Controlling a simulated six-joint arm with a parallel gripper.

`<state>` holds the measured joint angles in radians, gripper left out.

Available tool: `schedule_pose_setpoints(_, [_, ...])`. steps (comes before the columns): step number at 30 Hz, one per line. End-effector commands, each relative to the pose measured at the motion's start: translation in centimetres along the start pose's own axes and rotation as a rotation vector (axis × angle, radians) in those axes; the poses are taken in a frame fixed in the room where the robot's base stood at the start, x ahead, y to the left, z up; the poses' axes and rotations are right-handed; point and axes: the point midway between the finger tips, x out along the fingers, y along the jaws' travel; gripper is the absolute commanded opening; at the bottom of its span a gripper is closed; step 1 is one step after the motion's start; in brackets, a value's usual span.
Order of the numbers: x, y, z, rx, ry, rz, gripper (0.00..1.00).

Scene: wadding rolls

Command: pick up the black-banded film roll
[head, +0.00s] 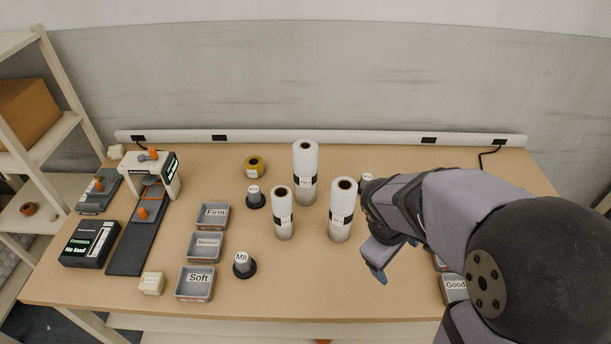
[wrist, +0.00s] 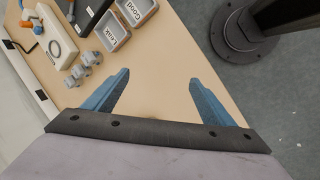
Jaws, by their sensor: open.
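Three upright white film rolls with brown cores stand near the middle of the table in the head view. The front right roll (head: 342,207) and the shorter front left roll (head: 282,212) each show a dark band around a white label. No roll shows there.
Grey trays marked Firm (head: 214,214), Medium (head: 205,247) and Soft (head: 195,284) stand left of the rolls. Dark knobs (head: 255,197) (head: 243,265) and a yellow tape roll (head: 254,166) are nearby. Trays marked Leak (wrist: 112,32) and Good (wrist: 137,10) show in the wrist view.

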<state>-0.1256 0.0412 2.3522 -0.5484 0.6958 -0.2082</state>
Motion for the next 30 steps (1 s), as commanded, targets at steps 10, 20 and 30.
schedule_pose_setpoints(10, [-1.8,9.6,-14.2,-0.932,-0.027,0.515,0.78])
schedule_pose_setpoints(20, [-7.1,10.1,-29.4,-1.623,-0.150,1.001,0.78])
schedule_pose_setpoints(30, [-5.2,5.9,-35.2,-1.871,-0.213,1.172,0.78])
